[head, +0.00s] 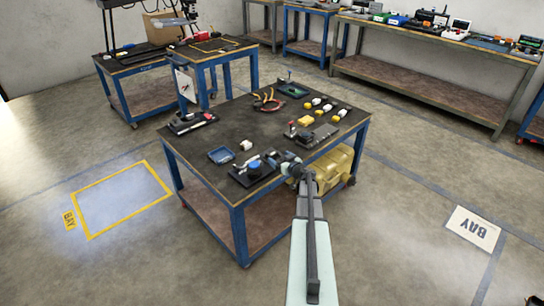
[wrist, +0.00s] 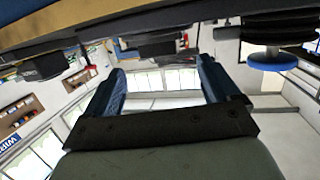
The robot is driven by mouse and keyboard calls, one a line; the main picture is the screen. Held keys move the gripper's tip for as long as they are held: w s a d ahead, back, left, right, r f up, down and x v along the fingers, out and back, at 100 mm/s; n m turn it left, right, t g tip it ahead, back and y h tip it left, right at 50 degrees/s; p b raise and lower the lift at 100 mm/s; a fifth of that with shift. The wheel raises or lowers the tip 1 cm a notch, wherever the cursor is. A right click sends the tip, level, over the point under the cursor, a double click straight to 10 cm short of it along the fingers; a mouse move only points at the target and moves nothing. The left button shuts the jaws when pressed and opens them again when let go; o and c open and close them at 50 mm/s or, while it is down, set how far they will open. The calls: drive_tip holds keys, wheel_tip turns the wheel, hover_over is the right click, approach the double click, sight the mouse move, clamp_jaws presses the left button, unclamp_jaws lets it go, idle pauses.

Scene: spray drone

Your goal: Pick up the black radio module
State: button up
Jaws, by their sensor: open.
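My gripper (head: 285,162) is at the near edge of the central table (head: 230,125) in the head view, low over its top. In the wrist view my gripper (wrist: 163,85) shows two blue fingers spread apart with nothing between them. A black block (wrist: 152,48) lies beyond the fingertips in that view, apart from them; it may be the radio module. In the head view a dark flat box (head: 325,132) lies right of my gripper; I cannot tell which dark item is the module. My arm and gripper hide part of the near table edge.
A black base with a blue round part (head: 254,169) stands close left of my gripper. A blue tray (head: 221,155) and a white-capped piece (head: 246,145) lie farther left. Yellow-and-white pieces (head: 316,102) and orange cables (head: 267,102) lie behind. The table's middle has clear room.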

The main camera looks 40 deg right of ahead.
sight(272, 153)
drive_tip(key=x, duration=0.5)
drive_tip(key=c, duration=1.3)
wheel_tip(272, 153, up, 10)
drive_tip(key=w+a+r+n+y, duration=0.1)
drive_tip(key=w+a+r, duration=0.25)
drive_tip(key=a, duration=0.65)
drive_tip(key=w+a+r, duration=0.3)
drive_tip(key=a+r, duration=0.1)
drive_tip(key=a, duration=0.6)
drive_tip(key=w+a+r+n+y, duration=0.1)
drive_tip(key=w+a+r, duration=0.3)
drive_tip(key=a, duration=0.6)
drive_tip(key=a+r, duration=0.5)
drive_tip(key=a, duration=0.4)
drive_tip(key=s+a+r, duration=0.1)
drive_tip(key=a+r, duration=0.4)
drive_tip(key=a, duration=0.4)
drive_tip(key=s+a+r+y, duration=0.1)
drive_tip(key=a+r, duration=0.4)
drive_tip(key=a, duration=0.4)
drive_tip(key=shift+s+a+r, duration=0.2)
drive_tip(key=shift+a+r, duration=0.1)
drive_tip(key=shift+r, duration=0.05)
